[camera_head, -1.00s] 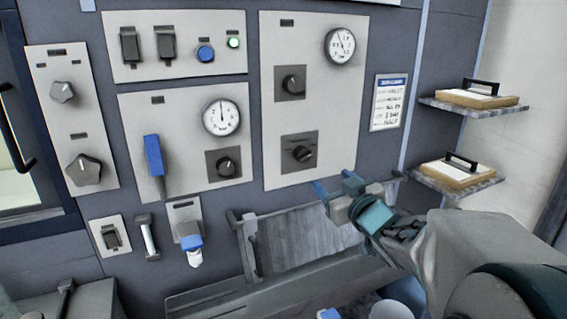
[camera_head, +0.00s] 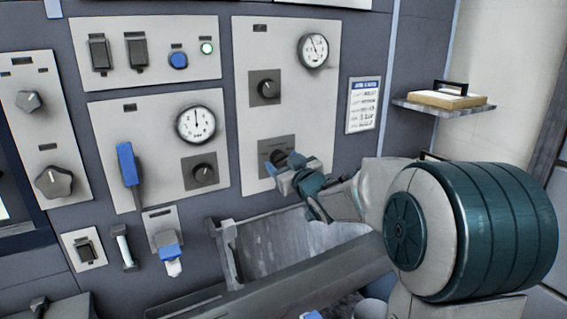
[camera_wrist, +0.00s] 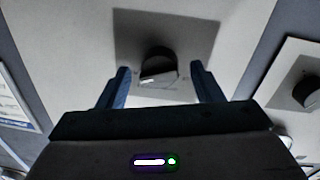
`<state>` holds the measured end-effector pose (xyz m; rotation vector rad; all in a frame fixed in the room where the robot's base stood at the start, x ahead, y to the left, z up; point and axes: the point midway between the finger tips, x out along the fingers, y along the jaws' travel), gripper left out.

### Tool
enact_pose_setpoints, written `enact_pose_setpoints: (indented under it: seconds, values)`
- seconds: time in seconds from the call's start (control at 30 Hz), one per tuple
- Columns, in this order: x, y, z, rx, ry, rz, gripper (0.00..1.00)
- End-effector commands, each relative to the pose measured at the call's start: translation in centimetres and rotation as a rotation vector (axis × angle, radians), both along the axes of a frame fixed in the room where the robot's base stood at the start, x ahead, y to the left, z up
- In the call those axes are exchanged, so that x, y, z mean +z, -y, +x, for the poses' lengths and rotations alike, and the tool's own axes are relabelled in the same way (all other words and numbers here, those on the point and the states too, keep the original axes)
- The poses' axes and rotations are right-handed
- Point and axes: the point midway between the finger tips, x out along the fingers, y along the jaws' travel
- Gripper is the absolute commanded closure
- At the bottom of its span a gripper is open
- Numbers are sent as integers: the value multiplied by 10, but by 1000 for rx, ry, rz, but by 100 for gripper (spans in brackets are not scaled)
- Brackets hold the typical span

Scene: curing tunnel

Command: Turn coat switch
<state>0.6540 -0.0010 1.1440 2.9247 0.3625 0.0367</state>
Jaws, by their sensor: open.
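A dark rotary knob on a grey square plate (camera_head: 265,149) sits low on the right-hand control panel. My gripper (camera_head: 282,170) is in front of this lower knob and hides part of it in the head view. In the wrist view the knob (camera_wrist: 159,66) lies just ahead, between the two blue fingers of my gripper (camera_wrist: 160,85). The fingers are open, one on each side, with visible gaps to the knob. Whether the fingertips reach the knob's depth cannot be told. No label naming the coat switch is readable.
A similar knob (camera_head: 266,87) and a round gauge (camera_head: 313,50) are above on the same panel. Another knob (camera_head: 203,171) and a blue lever (camera_head: 128,164) are on the panel to the left. A metal trough (camera_head: 285,243) lies below my gripper. A shelf (camera_head: 450,109) is at right.

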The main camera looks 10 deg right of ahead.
Motion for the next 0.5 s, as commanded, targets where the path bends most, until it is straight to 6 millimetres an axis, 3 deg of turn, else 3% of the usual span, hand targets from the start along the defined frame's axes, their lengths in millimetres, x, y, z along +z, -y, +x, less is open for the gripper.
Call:
enact_pose_setpoints:
  seconds: [0.37, 0.5]
  values:
    - [-1, -1, 5, 0, -1, 0, 40]
    - [-1, -1, 5, 0, -1, 0, 79]
